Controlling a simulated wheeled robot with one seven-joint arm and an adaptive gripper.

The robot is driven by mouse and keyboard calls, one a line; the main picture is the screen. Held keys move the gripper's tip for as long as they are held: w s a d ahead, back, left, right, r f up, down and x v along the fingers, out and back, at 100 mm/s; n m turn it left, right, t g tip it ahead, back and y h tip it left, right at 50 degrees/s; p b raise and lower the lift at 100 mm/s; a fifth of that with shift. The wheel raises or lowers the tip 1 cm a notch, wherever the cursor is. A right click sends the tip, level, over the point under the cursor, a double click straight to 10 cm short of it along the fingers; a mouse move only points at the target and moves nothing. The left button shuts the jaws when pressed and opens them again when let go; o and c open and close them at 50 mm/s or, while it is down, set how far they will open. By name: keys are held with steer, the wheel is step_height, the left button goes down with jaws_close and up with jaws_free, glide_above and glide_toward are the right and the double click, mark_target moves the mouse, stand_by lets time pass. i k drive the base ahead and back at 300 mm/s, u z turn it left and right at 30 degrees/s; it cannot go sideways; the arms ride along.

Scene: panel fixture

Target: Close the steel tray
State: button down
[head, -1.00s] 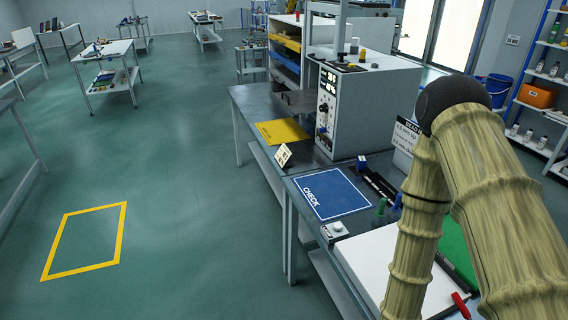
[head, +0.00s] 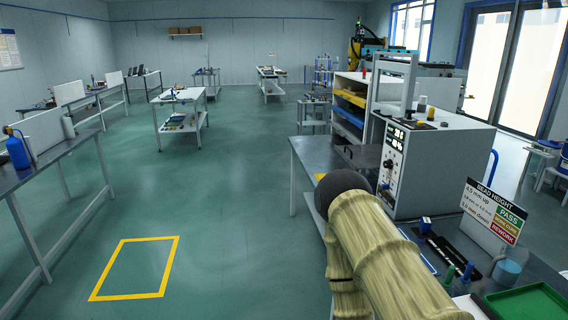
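A shelf rack with coloured trays stands on the far bench at right of centre. A dark grey tray (head: 362,157), which looks like the steel tray, sits low at the rack and sticks out over the bench top toward the aisle. A blue tray (head: 347,130) and a yellow tray (head: 350,97) are above it. My gripper is not in view; only my arm's bamboo-textured links and a dark round joint show at the lower right, well in front of the rack.
A grey instrument cabinet (head: 435,165) stands on the bench in front of the rack. A bead height sign (head: 493,210) and a green tray (head: 528,303) are at the right. The floor to the left is open, with a yellow-outlined square (head: 135,268).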

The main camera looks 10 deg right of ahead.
mark_target(363, 155)
steer(key=u, duration=0.2)
steer(key=i, duration=1.8)
steer(key=z, duration=0.1)
